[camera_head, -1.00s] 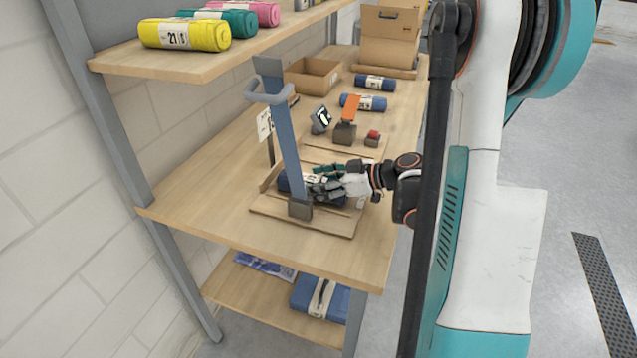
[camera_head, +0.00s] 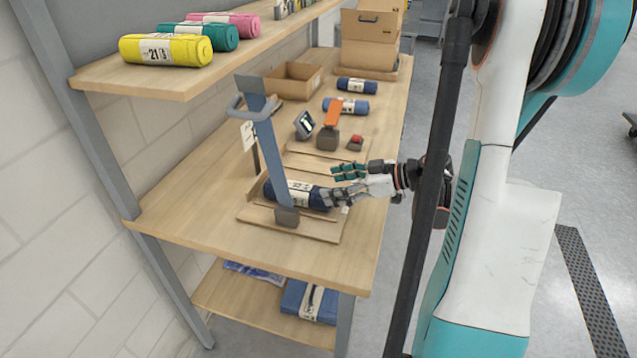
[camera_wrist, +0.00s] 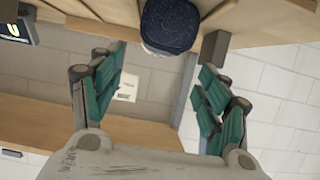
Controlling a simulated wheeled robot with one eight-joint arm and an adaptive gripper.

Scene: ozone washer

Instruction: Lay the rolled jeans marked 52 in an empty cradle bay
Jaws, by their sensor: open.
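A dark blue rolled jeans (camera_head: 302,190) with a white label band lies in the near wooden cradle (camera_head: 318,228), partly behind the blue-grey upright post; I cannot read its number surely. In the wrist view the round end of the roll (camera_wrist: 170,24) shows at the top, beyond the fingers. My gripper (camera_head: 338,184) is open at the right end of the roll, its green-padded fingers spread apart. In the wrist view nothing shows held between my gripper's fingers (camera_wrist: 158,68). A second flat wooden cradle section (camera_head: 310,160) lies just behind and looks empty.
The blue-grey post (camera_head: 267,150) with a handle stands at the cradle. Behind are a small screen (camera_head: 304,125), an orange-topped device (camera_head: 331,120), a red button (camera_head: 355,142) and two blue rolls (camera_head: 346,106) (camera_head: 357,86). A shelf with a yellow roll (camera_head: 166,50) overhangs at left.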

